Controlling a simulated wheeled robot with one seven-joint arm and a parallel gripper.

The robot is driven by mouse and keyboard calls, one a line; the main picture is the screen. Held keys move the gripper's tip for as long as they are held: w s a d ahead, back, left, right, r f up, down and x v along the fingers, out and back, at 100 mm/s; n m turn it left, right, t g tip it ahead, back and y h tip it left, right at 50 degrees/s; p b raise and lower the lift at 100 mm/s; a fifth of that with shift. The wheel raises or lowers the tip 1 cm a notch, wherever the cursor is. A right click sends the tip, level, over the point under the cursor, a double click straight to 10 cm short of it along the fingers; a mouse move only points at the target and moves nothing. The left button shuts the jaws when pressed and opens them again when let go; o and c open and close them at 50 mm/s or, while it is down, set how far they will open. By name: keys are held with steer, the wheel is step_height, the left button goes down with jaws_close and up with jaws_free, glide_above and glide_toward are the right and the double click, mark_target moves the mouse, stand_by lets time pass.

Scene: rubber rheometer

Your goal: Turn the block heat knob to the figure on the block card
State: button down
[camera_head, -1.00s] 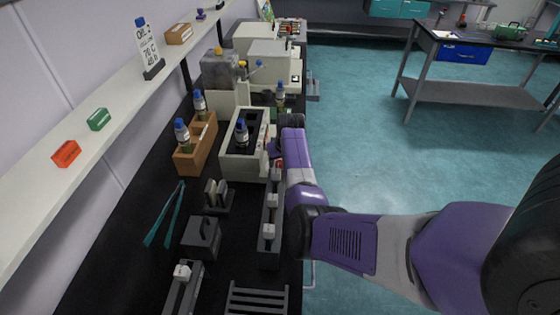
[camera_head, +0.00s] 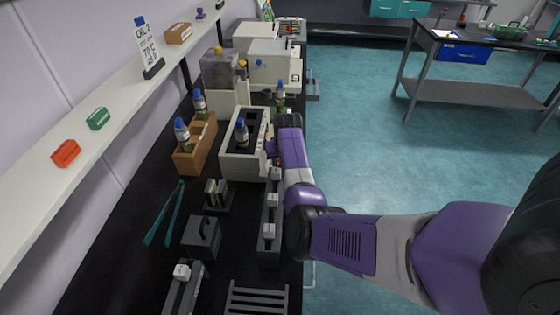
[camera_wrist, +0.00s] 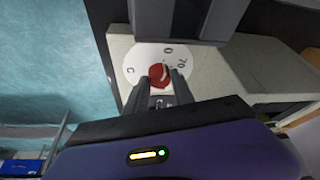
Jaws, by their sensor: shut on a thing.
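The red block heat knob (camera_wrist: 160,75) sits on a round white dial (camera_wrist: 145,60) in the wrist view. The dial carries a 0, a 70 and a C. My gripper (camera_wrist: 163,80) has its two fingers either side of the knob, shut on it. The knob's pointer is hard to make out. In the head view the dial side of the cream heating block (camera_head: 235,165) is mostly hidden by my arm. The block card (camera_head: 147,48) stands on the shelf; it seems to read OIL 2, 70 C, 48 h.
A blue-capped bottle (camera_head: 241,134) stands in the block. A wooden rack (camera_head: 196,150) with bottles is left of it. A slotted grey fixture (camera_head: 270,235) lies nearer on the black bench. Teal tongs (camera_head: 165,215) lie at the left. Open floor is at the right.

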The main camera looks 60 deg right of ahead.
steer(key=m+g+b, duration=0.1)
steer(key=m, duration=0.1)
steer(key=m+b, duration=0.1)
steer(key=m, duration=0.1)
steer(key=shift+w+f+m+g+h, duration=0.15)
steer(key=shift+w+m+g+h, duration=0.05)
steer(key=shift+m+g+h, duration=0.2)
steer(key=shift+m+g+b, duration=0.8)
steer(key=shift+m+b, duration=1.05)
steer(key=shift+m, duration=0.15)
steer(key=c, duration=1.1)
jaws_free()
steer(key=shift+a, duration=0.1)
steer(key=shift+b+v, duration=0.35)
steer(key=shift+v, duration=3.65)
